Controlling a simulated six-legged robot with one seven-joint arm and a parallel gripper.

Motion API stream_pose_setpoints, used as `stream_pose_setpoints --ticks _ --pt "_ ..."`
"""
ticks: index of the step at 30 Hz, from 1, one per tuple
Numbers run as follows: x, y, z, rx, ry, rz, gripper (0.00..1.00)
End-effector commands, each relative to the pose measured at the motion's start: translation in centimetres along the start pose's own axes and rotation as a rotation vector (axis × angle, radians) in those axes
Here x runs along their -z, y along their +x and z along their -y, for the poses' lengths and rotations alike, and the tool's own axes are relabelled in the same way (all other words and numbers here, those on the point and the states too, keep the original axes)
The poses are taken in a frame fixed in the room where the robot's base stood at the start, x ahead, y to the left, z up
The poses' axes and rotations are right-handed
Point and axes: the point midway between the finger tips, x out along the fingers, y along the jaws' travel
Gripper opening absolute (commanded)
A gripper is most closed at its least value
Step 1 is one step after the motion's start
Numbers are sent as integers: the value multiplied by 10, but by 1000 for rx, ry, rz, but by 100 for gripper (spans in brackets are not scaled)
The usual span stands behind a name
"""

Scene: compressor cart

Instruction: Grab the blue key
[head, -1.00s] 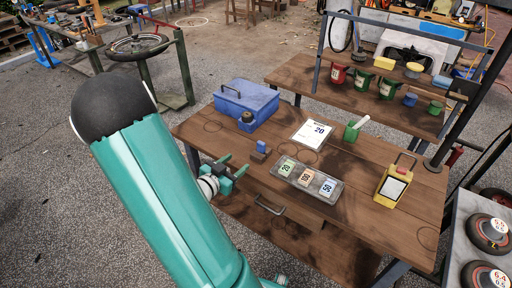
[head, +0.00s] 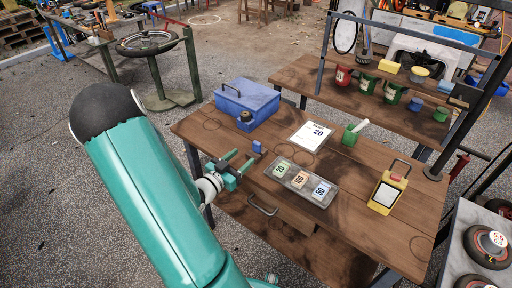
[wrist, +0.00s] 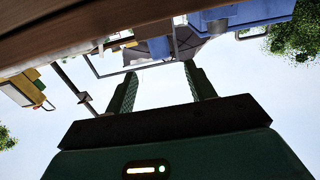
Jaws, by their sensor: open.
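The blue key (head: 257,146) is a small blue upright piece near the left edge of the brown wooden table (head: 345,172). My gripper (head: 245,157) is open and empty at the table's left edge, its two green fingers pointing toward the key. A finger covers the key's lower part in the head view, so I cannot tell whether they touch. In the wrist view, which looks upside down, my gripper (wrist: 161,68) shows its two fingers apart. A blue block beyond the fingertips (wrist: 158,47) looks like the key.
A blue toolbox (head: 262,104) stands behind the key. A clear tray (head: 326,201) with numbered cards lies to the right, near a paper sheet (head: 311,134). A green cup (head: 349,137) and a yellow device (head: 386,192) stand farther right. The table between has bare room.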

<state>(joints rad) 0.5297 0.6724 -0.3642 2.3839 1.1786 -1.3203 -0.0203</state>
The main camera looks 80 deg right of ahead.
Motion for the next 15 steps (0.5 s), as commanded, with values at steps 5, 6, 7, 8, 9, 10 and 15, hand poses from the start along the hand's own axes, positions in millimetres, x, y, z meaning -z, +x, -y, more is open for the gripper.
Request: stream_pose_setpoints --ticks 5,6,7,8,9,10,15 --pt "0 31 -2 -3 -1 0 55" --pt "0 35 -2 -2 -1 1 55" --pt "0 37 -1 -1 -1 1 55" --pt "0 39 -1 0 -1 1 55" --pt "0 41 -1 0 -1 1 55" --pt "-1 43 -1 0 -1 1 55" --pt "-2 66 -1 -1 0 0 55"
